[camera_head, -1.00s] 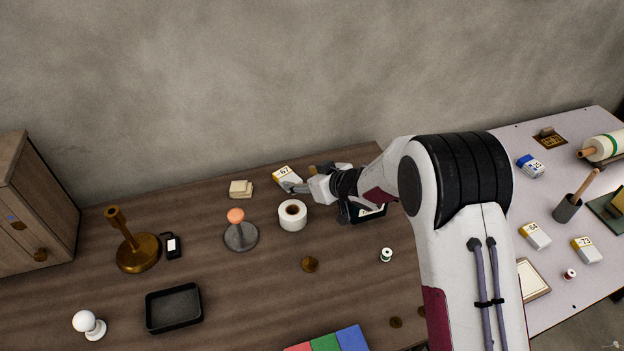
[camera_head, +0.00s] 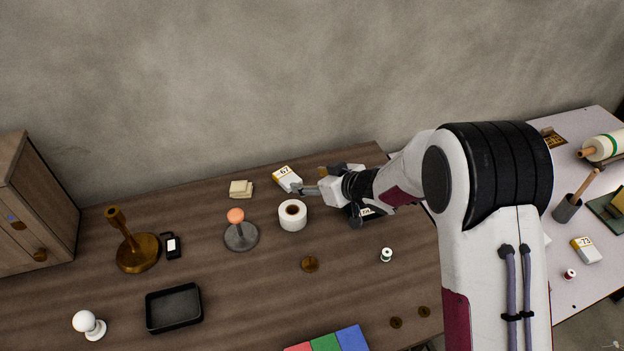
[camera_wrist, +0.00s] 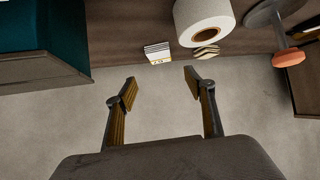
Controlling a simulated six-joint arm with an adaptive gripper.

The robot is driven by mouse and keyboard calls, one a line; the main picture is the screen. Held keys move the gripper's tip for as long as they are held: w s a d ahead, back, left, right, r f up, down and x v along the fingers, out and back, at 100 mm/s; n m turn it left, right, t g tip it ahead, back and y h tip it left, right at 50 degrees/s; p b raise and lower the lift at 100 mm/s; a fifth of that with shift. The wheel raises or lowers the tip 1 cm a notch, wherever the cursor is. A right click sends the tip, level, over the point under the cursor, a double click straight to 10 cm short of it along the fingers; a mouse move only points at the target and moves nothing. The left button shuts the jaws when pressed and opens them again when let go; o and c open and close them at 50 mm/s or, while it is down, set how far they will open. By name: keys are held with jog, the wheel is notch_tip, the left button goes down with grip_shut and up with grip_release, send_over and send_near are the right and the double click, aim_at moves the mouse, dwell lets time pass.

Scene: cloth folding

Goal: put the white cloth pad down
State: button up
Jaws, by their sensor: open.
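A pale cream-white folded cloth pad (camera_head: 240,189) lies in layers on the brown table near the back wall. In the wrist view a layered pale pad (camera_wrist: 206,53) shows just below the white roll. My gripper (camera_head: 302,189) is to the right of the pad, clear of it, beside the box marked 67. In the wrist view my gripper (camera_wrist: 160,84) has its fingers spread with nothing between them. Part of the table under my wrist is hidden.
The white roll (camera_head: 292,215) stands close to my gripper, and the box marked 67 (camera_head: 286,178) lies behind it. A stand with an orange knob (camera_head: 240,235) is in front of the pad. A black tray (camera_head: 173,307) is farther forward. Table left of the pad is clear.

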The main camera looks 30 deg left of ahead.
dwell(0.4)
jog(key=w+d+r+m+t+h, duration=0.2)
jog(key=w+d+r+m+h, duration=0.1)
jog(key=d+r, duration=0.65)
jog(key=w+d+r+m+t+h, duration=0.25)
jog(key=d+r, duration=0.45)
jog(key=d, duration=0.6)
jog(key=s+d+r+m+h, duration=0.25)
jog(key=s+d+r, duration=0.2)
jog(key=d, duration=0.55)
jog(key=s+d+r+m+g+h, duration=0.1)
jog(key=s+d+r+m+h, duration=0.2)
jog(key=s+d, duration=1.05)
jog(key=s+d+f+m+g, duration=0.1)
jog(key=s+f+m+g, duration=0.1)
jog(key=s, duration=1.6)
jog(key=shift+d+f+g+y, duration=0.2)
jog(key=shift+f+g+y, duration=0.1)
jog(key=shift+g+y, duration=0.1)
jog(key=shift+o, duration=0.3)
jog(key=shift+s, duration=0.1)
